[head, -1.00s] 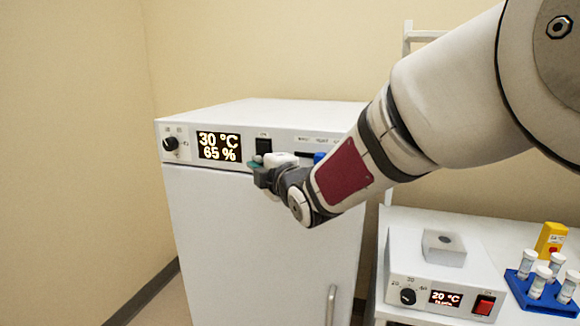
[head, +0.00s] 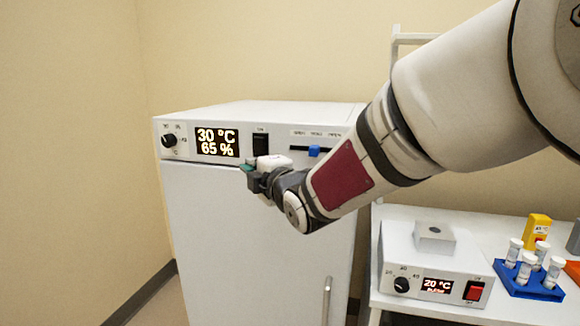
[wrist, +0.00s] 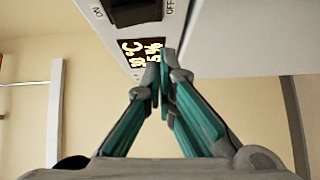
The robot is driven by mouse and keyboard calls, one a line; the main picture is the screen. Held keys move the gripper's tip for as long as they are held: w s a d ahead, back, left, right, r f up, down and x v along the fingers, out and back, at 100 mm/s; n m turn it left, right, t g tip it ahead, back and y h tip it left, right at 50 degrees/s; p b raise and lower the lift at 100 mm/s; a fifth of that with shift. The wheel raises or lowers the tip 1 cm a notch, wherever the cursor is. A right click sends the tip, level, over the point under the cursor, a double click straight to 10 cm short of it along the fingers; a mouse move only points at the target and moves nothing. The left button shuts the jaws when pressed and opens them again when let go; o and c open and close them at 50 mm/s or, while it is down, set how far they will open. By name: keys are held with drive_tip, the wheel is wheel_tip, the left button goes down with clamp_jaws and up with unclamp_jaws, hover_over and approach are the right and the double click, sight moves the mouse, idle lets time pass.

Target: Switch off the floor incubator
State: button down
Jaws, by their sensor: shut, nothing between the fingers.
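The floor incubator (head: 250,230) is a white cabinet with a control panel along its top front. Its display (head: 217,142) is lit and reads 30 °C and 65 %. A black rocker switch (head: 261,144) sits right of the display; in the wrist view the switch (wrist: 135,12) shows at the top edge, with ON and OFF labels beside it. I cannot tell which side is pressed. My gripper (head: 245,172) is shut and empty, just below the switch. In the wrist view its fingertips (wrist: 161,82) meet near the display's edge, apart from the switch.
A knob (head: 169,141) is left of the display and a blue slider (head: 314,151) right of the switch. At right, a bench carries a smaller heater unit (head: 435,262) with a lit display and red switch, a blue tube rack (head: 530,282) and a yellow device (head: 539,229).

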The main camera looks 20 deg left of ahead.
drive_tip(key=f+b+v, duration=0.1)
drive_tip(key=v, duration=0.7)
drive_tip(key=shift+s+d+f, duration=0.25)
drive_tip(key=shift+s+f, duration=0.05)
drive_tip(key=shift+f, duration=0.05)
drive_tip(key=s+d+f+m+g+h, duration=0.15)
drive_tip(key=d+m+h, duration=0.45)
drive_tip(key=d, duration=0.7)
drive_tip(key=s+d+f+m+h, duration=0.25)
drive_tip(key=d+m, duration=0.55)
drive_tip(key=d, duration=0.4)
drive_tip(key=s+d+f+m+g+h, duration=0.2)
drive_tip(key=s+d+m, duration=0.4)
drive_tip(key=s, duration=0.5)
drive_tip(key=s+d+f+m+g+h, duration=0.2)
drive_tip(key=s+d+m, duration=0.4)
drive_tip(key=s, duration=0.5)
drive_tip(key=d+f+g, duration=0.1)
drive_tip(key=g, duration=0.1)
drive_tip(key=shift+s+d+f+g, duration=0.25)
drive_tip(key=shift+f+g, duration=0.05)
drive_tip(key=shift+g, duration=0.05)
